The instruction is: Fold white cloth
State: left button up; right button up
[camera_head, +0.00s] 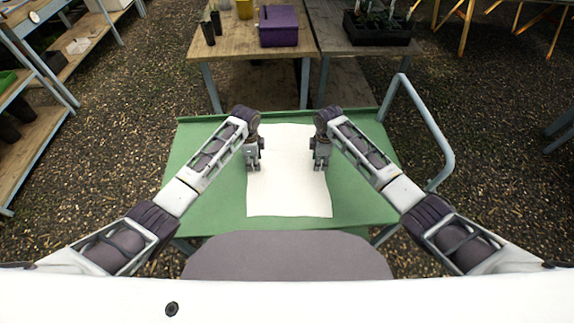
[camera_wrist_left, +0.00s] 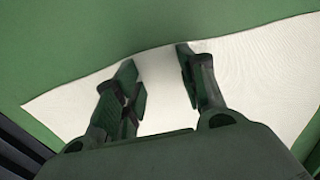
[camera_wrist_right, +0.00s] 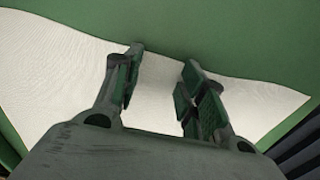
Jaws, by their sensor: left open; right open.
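The white cloth (camera_head: 288,190) lies spread out on the green cart top (camera_head: 210,205), roughly rectangular with slightly wavy edges. My left gripper (camera_head: 253,168) is over the cloth's left edge, open, with its fingers pointing down. In the left wrist view the cloth (camera_wrist_left: 260,70) passes beneath the open left fingers (camera_wrist_left: 160,75), and its edge lies near the fingertips. My right gripper (camera_head: 320,168) is over the cloth's right edge, open and pointing down. In the right wrist view the cloth (camera_wrist_right: 60,75) runs under the open right fingers (camera_wrist_right: 163,70). Whether the fingertips touch the cloth I cannot tell.
A grey handle (camera_head: 432,135) rises at the cart's right side. Behind the cart stand wooden tables with a purple box (camera_head: 279,27) and a black plant tray (camera_head: 380,30). Shelving (camera_head: 40,60) stands at the left. Green cart top is bare on both sides of the cloth.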

pick_arm(q)
jog(key=shift+c, duration=0.2)
pick_arm(e)
jog(key=shift+c, duration=0.2)
pick_arm(q)
jog(key=shift+s+f, duration=0.1)
jog(key=shift+f, duration=0.05)
grip_shut()
pick_arm(e)
jog(key=shift+s+f, duration=0.1)
jog(key=shift+f, duration=0.05)
grip_shut()
pick_arm(q)
jog(key=shift+r+p, duration=0.25)
jog(key=shift+p, duration=0.05)
pick_arm(e)
jog(key=shift+r, duration=0.25)
